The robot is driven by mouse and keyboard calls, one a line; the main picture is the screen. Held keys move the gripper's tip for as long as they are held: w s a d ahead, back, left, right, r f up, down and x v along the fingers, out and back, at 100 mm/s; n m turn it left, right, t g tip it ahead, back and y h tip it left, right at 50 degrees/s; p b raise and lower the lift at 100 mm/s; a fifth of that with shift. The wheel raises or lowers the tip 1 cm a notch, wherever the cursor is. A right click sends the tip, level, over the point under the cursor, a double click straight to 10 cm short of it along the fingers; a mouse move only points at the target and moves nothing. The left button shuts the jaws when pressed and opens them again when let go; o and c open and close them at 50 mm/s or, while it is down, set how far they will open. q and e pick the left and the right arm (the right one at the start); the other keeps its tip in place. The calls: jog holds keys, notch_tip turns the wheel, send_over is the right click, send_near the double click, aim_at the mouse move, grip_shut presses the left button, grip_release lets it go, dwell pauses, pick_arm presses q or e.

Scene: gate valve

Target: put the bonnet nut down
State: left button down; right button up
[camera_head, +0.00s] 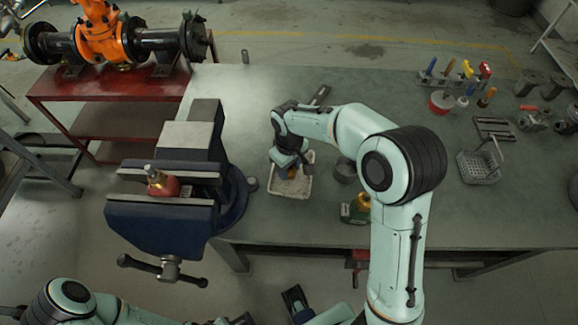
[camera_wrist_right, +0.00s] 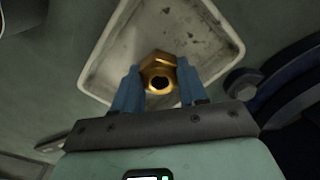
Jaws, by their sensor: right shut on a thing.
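The bonnet nut (camera_wrist_right: 158,72) is a brass-coloured hexagonal ring with a dark hole. In the right wrist view it sits between the blue fingertips of my right gripper (camera_wrist_right: 158,84), which is shut on it. A shallow, pale, stained tray (camera_wrist_right: 103,68) lies beyond the nut. In the head view my right gripper (camera_head: 290,172) points down over this tray (camera_head: 303,187), and the gripper and wrist hide part of it. I cannot tell the exact gap between nut and tray. My left arm (camera_head: 70,300) shows at the bottom left; its fingers cannot be made out.
A blue bench vise (camera_head: 165,225) holding a red and brass valve part (camera_head: 160,183) stands left of the tray. A dark round container (camera_head: 345,170) and a green-and-yellow container (camera_head: 355,209) stand to its right. A wire basket (camera_head: 480,167) and tools lie farther right.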

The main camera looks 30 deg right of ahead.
jog(key=o, duration=1.1)
jog(key=shift+f, duration=0.1)
jog(key=shift+r, duration=0.3)
notch_tip(320, 180, up, 12)
jog(key=p, duration=0.1)
jog(key=shift+p, duration=0.4)
jog(key=shift+s+f, duration=0.1)
jog(key=shift+f, duration=0.05)
